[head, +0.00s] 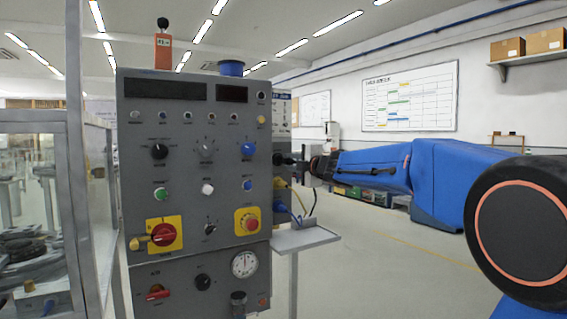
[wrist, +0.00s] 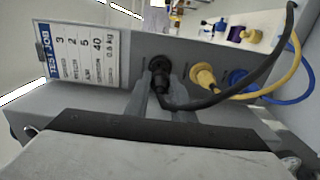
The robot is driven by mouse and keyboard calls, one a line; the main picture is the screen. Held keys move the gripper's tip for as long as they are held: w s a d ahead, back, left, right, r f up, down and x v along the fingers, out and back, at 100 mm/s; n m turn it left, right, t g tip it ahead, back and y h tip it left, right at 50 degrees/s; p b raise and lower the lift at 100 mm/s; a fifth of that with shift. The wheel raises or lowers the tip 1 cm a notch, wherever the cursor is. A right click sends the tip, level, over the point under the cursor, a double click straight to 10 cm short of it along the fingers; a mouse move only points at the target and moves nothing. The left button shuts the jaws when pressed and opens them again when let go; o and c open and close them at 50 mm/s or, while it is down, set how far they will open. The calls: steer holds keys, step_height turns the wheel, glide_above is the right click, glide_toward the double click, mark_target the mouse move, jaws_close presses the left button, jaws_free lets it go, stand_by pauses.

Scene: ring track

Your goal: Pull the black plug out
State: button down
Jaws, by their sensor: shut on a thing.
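The black plug (wrist: 160,82) is at the side face of the grey cabinet (wrist: 110,50), in line with a yellow plug (wrist: 204,78) and a blue plug (wrist: 238,77). Its round end meets the panel; I cannot tell how deep it sits. A black cable runs from it to the right and up. My gripper (wrist: 165,98) has a finger on each side of the black plug and is shut on it. In the head view my gripper (head: 308,165) reaches in from the right to the cabinet's right side, where the black plug (head: 284,159) shows small and dark.
The cabinet front (head: 185,135) carries knobs, buttons and a gauge. A small grey shelf (head: 306,239) juts out below my gripper. The yellow cable (wrist: 270,88) and blue cable (wrist: 295,99) loop close to the black one. The floor on the right is open.

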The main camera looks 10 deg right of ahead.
steer(key=shift+v, duration=0.85)
